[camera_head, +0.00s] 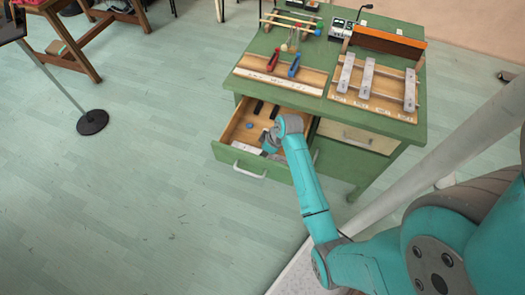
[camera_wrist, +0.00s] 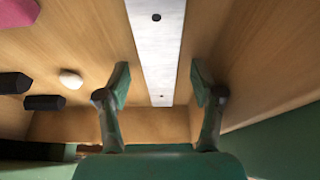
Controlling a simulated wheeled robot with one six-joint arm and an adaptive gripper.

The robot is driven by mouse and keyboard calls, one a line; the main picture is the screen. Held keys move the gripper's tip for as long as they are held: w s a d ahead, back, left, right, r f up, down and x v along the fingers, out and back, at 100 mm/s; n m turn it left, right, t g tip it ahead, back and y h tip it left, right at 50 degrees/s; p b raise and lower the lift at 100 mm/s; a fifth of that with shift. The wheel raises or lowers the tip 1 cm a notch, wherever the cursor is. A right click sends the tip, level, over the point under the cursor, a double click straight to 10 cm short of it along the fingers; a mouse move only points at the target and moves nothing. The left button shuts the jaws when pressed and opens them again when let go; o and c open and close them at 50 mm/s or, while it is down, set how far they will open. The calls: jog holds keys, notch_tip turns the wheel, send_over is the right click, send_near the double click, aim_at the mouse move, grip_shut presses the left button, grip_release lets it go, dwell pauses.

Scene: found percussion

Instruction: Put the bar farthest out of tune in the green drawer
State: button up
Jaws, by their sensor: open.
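The green drawer (camera_head: 238,160) is pulled out of the green bench, with a wooden interior. My gripper (camera_wrist: 160,84) is down at the drawer, mostly hidden behind my arm in the head view. It is open. In the wrist view a pale metal bar (camera_wrist: 158,50) with two dark holes lies on the wood, between the fingers and apart from both. Three more metal bars (camera_head: 367,77) sit on a wooden frame (camera_head: 387,72) on the bench top, with a wider gap before the rightmost one. Marks below them are too small to read.
The drawer also holds black pieces (camera_wrist: 45,103), a pink piece (camera_wrist: 15,12) and a small white lump (camera_wrist: 70,78). On the bench top are a board with red and blue-handled tools (camera_head: 294,66), mallets (camera_head: 290,40) and a small device (camera_head: 341,27).

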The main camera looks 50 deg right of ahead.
jog(key=v, duration=1.2)
